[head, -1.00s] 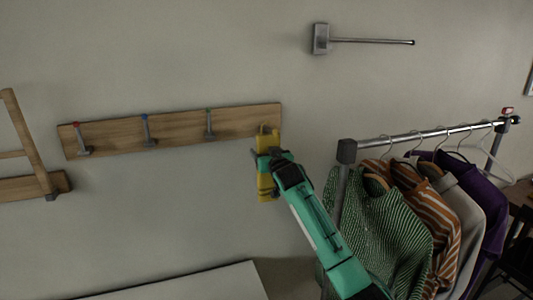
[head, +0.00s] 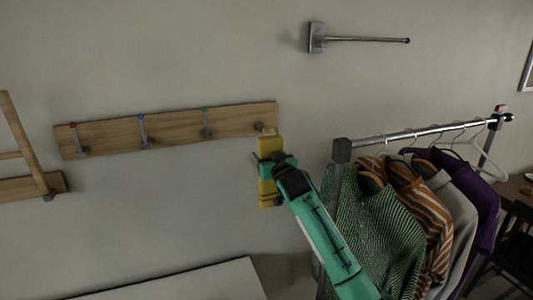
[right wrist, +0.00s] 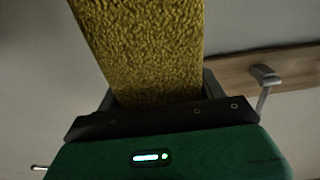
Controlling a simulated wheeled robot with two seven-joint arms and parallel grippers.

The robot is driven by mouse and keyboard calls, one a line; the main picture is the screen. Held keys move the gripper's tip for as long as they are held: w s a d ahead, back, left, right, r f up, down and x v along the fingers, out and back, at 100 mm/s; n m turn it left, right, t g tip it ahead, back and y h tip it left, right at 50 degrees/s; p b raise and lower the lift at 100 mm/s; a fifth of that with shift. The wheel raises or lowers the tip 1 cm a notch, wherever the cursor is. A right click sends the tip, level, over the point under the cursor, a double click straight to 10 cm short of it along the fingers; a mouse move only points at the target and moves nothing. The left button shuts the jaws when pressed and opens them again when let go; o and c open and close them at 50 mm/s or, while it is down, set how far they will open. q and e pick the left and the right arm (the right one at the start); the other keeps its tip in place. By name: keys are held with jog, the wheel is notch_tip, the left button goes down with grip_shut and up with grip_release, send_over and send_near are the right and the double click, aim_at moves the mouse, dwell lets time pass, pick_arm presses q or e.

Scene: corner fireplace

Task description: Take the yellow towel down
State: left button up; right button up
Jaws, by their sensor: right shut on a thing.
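The yellow towel (head: 269,145) is a narrow, folded strip, upright, just below the right end of the wooden hook board (head: 175,128). My right gripper (head: 268,168) is shut on the towel around its middle, with yellow showing above and below the jaws. In the right wrist view the textured towel (right wrist: 145,50) rises from between the fingers (right wrist: 160,95). The rightmost hook (head: 260,126) shows just above the towel's top. I cannot tell whether the towel still touches that hook. My left gripper is not in view.
A clothes rack (head: 420,134) with several hanging garments stands close to the right of my right arm. A metal wall bar (head: 365,39) is above. A wooden frame (head: 22,150) is at the left. A pale surface (head: 190,283) lies below. The wall between is bare.

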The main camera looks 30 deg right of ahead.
jog(key=shift+p+v, duration=0.5)
jog(key=shift+v, duration=1.6)
jog(key=shift+s, duration=0.1)
jog(key=p+v, duration=0.1)
jog(key=v, duration=0.5)
jog(key=shift+p, duration=0.4)
jog(key=shift+a+f, duration=0.1)
